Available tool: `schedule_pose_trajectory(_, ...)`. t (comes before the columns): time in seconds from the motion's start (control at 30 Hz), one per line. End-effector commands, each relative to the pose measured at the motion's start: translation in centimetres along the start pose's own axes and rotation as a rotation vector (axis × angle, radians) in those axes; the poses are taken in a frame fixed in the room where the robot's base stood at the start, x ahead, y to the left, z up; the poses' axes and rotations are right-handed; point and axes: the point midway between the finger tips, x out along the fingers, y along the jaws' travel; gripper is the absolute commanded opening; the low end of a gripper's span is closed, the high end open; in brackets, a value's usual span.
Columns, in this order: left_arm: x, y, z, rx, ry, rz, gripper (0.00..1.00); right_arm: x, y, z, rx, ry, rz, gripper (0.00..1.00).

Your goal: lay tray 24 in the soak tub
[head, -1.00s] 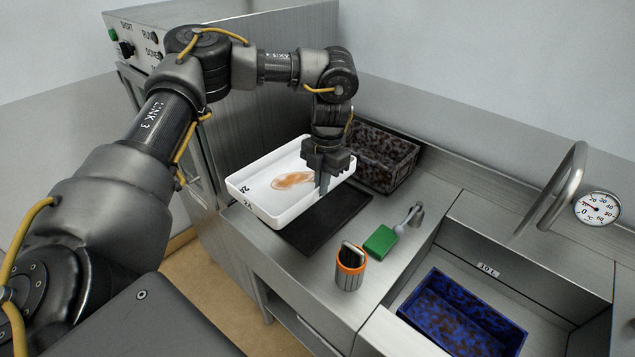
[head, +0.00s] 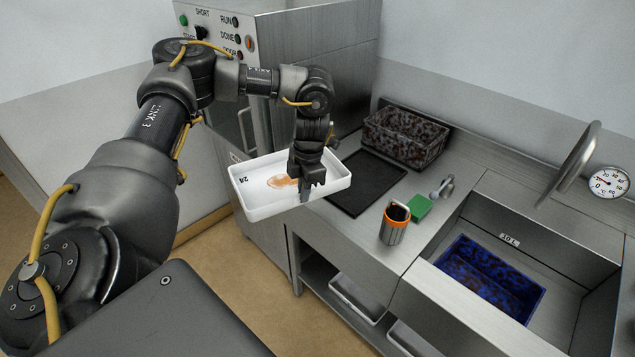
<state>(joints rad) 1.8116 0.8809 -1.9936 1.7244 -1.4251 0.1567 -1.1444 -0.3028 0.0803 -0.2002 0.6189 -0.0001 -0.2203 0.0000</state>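Tray 24 (head: 262,206) is a shallow white tray marked 24, with an orange-brown patch on its floor. My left gripper (head: 307,192) points down and is shut on the tray's near long wall, towards the right end. The tray hangs roughly level off the counter's left front edge, over the floor. A blue, dark-mottled tub (head: 520,302) sits in the sink at the right; I take it as the soak tub. It looks empty of trays and is well apart from the gripper. My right gripper is not in view.
A black mat (head: 365,186) lies bare on the counter. A dark mottled crate (head: 412,136) stands behind it. An orange-banded cup (head: 394,226), a green block (head: 418,208), a faucet (head: 572,165) and a dial thermometer (head: 608,183) stand around the sink (head: 585,270).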

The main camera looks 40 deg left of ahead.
Motion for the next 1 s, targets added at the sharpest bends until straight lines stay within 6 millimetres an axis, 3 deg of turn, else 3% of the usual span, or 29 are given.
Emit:
schedule_pose_trajectory(0.37,5.1,-1.0,-3.1,0.591,0.003,0.071,0.00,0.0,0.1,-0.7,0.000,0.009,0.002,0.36)
schedule_pose_trajectory(0.53,7.8,-3.0,-4.5,1.019,0.007,0.116,0.00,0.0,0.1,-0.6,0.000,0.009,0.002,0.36)
schedule_pose_trajectory(0.87,11.7,-10.3,-6.3,1.964,0.005,0.219,0.00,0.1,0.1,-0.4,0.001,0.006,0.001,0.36)
schedule_pose_trajectory(1.0,13.5,-15.5,-5.9,2.380,-0.006,0.273,0.00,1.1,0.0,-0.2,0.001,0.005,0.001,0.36)
